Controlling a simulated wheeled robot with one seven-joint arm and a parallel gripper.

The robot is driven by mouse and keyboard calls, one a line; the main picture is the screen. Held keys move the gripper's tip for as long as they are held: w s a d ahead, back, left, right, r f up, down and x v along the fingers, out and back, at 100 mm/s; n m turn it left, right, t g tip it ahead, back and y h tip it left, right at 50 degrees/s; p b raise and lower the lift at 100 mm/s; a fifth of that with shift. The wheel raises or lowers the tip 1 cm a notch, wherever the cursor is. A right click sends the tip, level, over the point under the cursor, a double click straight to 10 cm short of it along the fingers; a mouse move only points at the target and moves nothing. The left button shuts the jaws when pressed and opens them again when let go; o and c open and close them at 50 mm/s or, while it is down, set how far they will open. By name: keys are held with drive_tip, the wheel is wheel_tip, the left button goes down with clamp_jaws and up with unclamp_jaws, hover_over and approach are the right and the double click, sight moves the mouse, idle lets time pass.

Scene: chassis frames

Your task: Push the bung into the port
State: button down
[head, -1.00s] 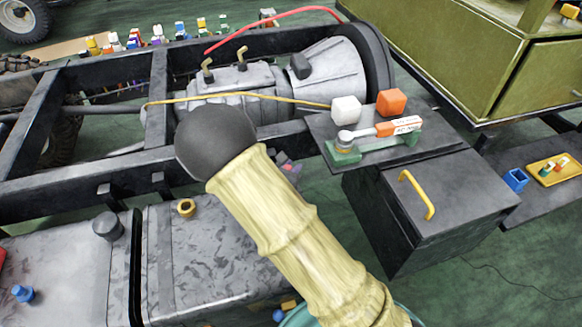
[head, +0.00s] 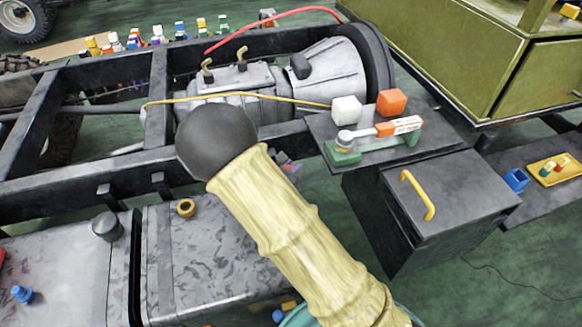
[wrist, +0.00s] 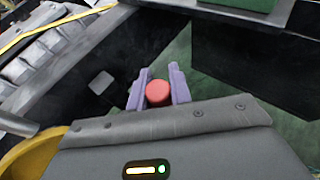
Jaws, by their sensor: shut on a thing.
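In the wrist view, a red round-ended piece (wrist: 158,93), which looks like the bung, sits between the two purple fingers of my gripper (wrist: 159,84). The fingers are shut on it. A pale square patch (wrist: 101,82) shows on the dark surface left of the fingers.
A black box (head: 455,205) with a yellow handle (head: 418,195) stands right of my arm. A shelf above it carries a white cube (head: 346,109), an orange cube (head: 391,102) and a green-based tool (head: 345,155). A yellow cable (head: 240,95) crosses the gearbox.

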drive_tip(key=shift+f+b, duration=1.2)
drive_tip(key=shift+f, duration=0.15)
idle(0.4)
drive_tip(key=c, duration=1.2)
unclamp_jaws()
drive_tip(key=p+v, duration=0.3)
drive_tip(key=v, duration=1.4)
drive_tip(key=shift+s+r, duration=0.15)
